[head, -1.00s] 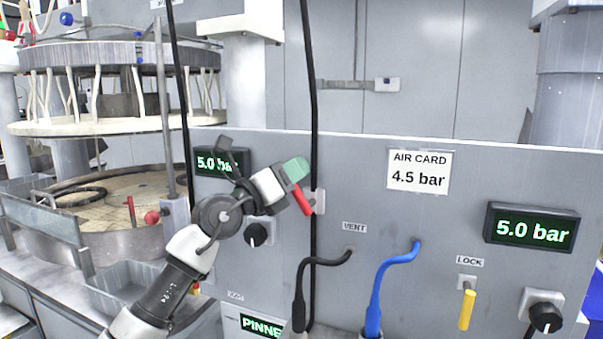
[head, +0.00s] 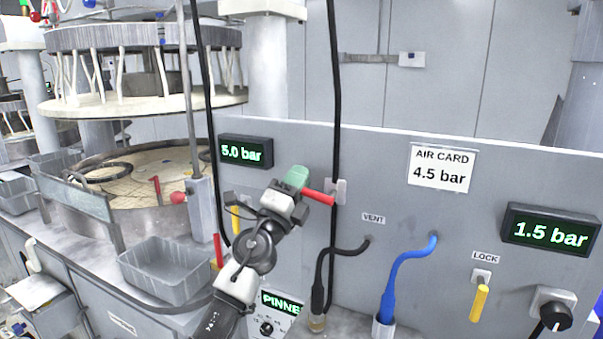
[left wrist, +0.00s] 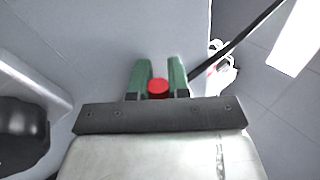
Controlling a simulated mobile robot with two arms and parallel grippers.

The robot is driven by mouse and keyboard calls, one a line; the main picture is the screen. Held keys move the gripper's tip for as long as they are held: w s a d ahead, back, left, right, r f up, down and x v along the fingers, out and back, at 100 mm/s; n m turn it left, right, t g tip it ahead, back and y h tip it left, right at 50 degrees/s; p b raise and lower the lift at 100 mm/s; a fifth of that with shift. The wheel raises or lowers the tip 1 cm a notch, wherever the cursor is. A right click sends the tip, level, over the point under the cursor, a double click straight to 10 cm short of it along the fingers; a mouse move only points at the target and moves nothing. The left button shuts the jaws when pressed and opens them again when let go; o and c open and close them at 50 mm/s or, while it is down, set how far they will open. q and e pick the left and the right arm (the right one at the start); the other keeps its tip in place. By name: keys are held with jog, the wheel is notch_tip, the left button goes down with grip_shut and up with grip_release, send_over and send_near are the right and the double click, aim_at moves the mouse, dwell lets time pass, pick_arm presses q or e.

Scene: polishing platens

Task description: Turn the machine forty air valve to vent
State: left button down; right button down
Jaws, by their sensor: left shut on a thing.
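The red valve lever (head: 319,197) sits at a light mounting plate (head: 338,189) on the grey panel, left of and above the VENT label (head: 373,218). It lies nearly level, sloping slightly down to the right. My left gripper (head: 298,178), with green fingers, is at the lever's left end and shut on it. In the left wrist view the lever's round red end (left wrist: 158,87) shows between the two green fingers. The right display (head: 550,233) reads 1.5 bar; the left display (head: 246,151) reads 5.0 bar. My right gripper is not in view.
A black hose and a blue hose (head: 391,290) rise in front of the panel. A yellow lever (head: 480,302) hangs under the LOCK label, beside a black knob (head: 555,315). A vertical black cable (head: 336,100) passes close to the red lever. A grey bin (head: 168,268) stands left of my arm.

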pick_arm(q)
jog(key=shift+f+n+t+y, duration=0.3)
jog(key=shift+n+y, duration=0.2)
jog(key=shift+n, duration=0.2)
jog(key=shift+a, duration=0.1)
jog(key=c, duration=1.4)
grip_release()
jog(key=shift+o, duration=0.2)
jog(key=v, duration=1)
jog(key=shift+s+a+f, duration=0.2)
jog(key=shift+s+f, duration=0.05)
jog(key=shift+s, duration=0.05)
